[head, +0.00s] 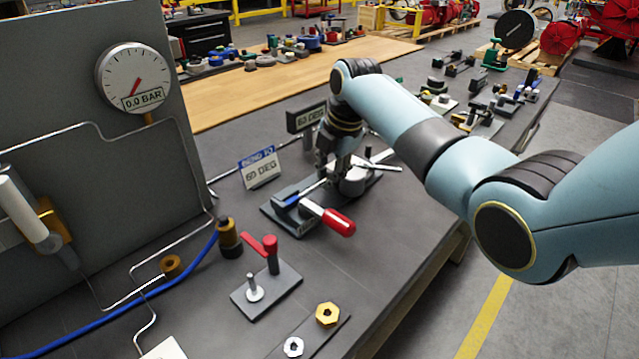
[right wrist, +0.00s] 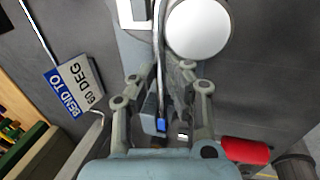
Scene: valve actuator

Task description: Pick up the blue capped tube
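The blue capped tube is a thin metal tube that lies along the grey bender base (head: 280,216). Its blue cap (head: 292,199) faces left in the head view; in the right wrist view the blue cap (right wrist: 161,125) is low at the centre and the tube runs up to the top edge. My right gripper (head: 326,176) points down over the tube. In the right wrist view its fingers (right wrist: 167,78) are on either side of the tube, partly closed. I cannot tell whether both touch it. My left gripper is not in view.
The bender has a round pale disc (right wrist: 198,28) and a red handle (head: 331,218) close by the gripper. A "BEND TO 60 DEG" sign (head: 260,167) stands to the left. A red-levered valve (head: 270,252) and hex fittings (head: 327,314) are nearer. The bench to the right of the handle is clear.

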